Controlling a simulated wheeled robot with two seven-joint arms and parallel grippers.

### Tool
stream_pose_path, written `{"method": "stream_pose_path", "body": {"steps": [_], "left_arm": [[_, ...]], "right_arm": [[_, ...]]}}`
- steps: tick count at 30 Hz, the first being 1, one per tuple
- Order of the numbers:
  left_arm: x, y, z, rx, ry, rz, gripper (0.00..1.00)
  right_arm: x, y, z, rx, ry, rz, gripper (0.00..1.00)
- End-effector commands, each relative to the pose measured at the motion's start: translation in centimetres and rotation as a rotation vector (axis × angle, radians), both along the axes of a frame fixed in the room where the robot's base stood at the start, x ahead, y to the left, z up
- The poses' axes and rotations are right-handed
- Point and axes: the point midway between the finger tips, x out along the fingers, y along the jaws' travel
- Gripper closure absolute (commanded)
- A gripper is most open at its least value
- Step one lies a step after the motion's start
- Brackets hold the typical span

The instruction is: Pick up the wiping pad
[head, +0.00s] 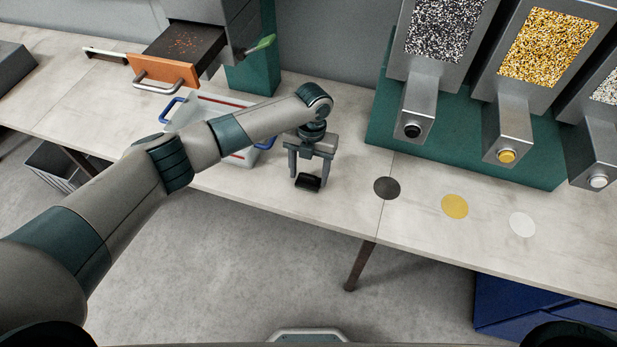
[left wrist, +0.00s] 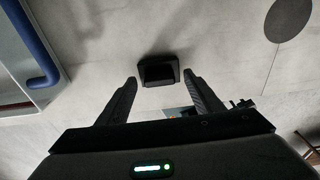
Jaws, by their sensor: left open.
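The wiping pad is a small black block (head: 308,182) on the pale worktop near its front edge. In the left wrist view the pad (left wrist: 158,72) lies just beyond the fingertips, roughly centred between them. My left gripper (head: 307,182) points down at it in the head view, its fingers open on either side. The left wrist view shows the same open gripper (left wrist: 161,80) with nothing held. I cannot tell the exact height of the fingertips over the worktop. My right gripper is not in view.
A clear bin with blue handles (head: 240,157) stands left of the gripper. An open drawer (head: 182,52) is behind it. Dispensers (head: 505,135) stand on a green base at right. Black (head: 387,188), yellow (head: 455,207) and white (head: 522,223) discs mark the worktop before them.

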Motion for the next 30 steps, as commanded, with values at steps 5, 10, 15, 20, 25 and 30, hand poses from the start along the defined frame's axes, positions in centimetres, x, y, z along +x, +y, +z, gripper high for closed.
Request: {"method": "stream_pose_path", "body": {"steps": [5, 10, 15, 20, 25, 30], "left_arm": [[-0.2, 0.1, -1.3, 0.001, 0.001, 0.000, 0.40], [-0.2, 0.1, -1.5, 0.001, 0.000, -0.001, 0.40], [-0.2, 0.1, -1.5, 0.001, 0.000, -0.001, 0.40], [-0.2, 0.1, -1.5, 0.001, 0.000, 0.000, 0.42], [-0.2, 0.1, -1.5, 0.001, 0.000, 0.000, 0.68], [-0.2, 0.1, -1.5, 0.001, 0.000, 0.000, 0.68]], "right_arm": [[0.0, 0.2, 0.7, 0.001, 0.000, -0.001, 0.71], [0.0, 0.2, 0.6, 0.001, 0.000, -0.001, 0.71], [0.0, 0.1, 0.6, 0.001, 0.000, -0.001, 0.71], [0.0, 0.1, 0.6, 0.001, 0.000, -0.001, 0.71], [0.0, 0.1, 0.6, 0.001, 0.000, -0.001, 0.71], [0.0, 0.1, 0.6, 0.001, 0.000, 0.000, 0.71]]}}
